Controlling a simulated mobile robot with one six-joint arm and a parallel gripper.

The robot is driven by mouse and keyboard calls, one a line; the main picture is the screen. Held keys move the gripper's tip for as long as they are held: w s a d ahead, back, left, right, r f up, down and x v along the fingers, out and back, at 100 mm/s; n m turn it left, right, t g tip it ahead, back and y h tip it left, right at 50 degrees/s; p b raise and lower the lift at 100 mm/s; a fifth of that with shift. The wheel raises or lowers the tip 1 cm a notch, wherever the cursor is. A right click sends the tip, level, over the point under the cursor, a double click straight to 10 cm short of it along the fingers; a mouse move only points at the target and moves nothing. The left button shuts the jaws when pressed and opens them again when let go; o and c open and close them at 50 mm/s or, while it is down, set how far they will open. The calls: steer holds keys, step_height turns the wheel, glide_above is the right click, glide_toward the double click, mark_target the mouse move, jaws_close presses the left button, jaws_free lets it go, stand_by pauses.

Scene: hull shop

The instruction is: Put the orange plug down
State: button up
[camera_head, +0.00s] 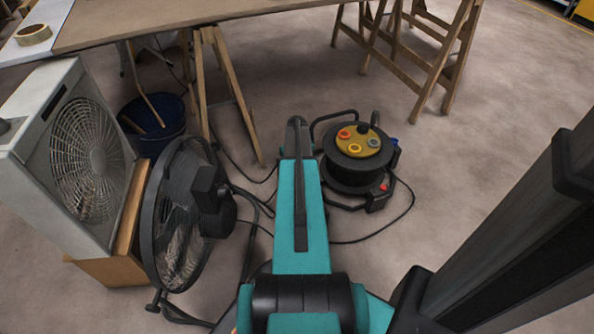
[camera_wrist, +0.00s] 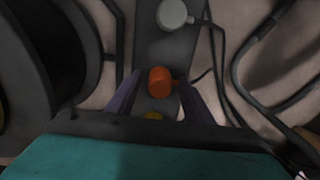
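The orange plug (camera_wrist: 160,81) is a small rounded piece with a short stub on its right. In the wrist view it is between the two dark fingertips of my gripper (camera_wrist: 161,79), which close in on its sides. Behind it lies a dark grey strip (camera_wrist: 163,45). I cannot tell how far the plug is above the strip. In the head view my arm hides the gripper and the plug.
A black cable reel (camera_head: 355,165) with a yellow face stands right of my arm. A black round fan (camera_head: 183,215) and a white box fan (camera_head: 85,150) stand left. Cables (camera_wrist: 265,70) run across the floor. A trestle table (camera_head: 160,22) and a blue bucket (camera_head: 155,120) are behind.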

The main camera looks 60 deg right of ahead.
step_height(320, 180, up, 13)
steer(key=p, duration=0.4)
steer(key=shift+f, duration=0.2)
steer(key=shift+r+p, duration=0.15)
steer(key=shift+p, duration=0.25)
stand_by(0.6)
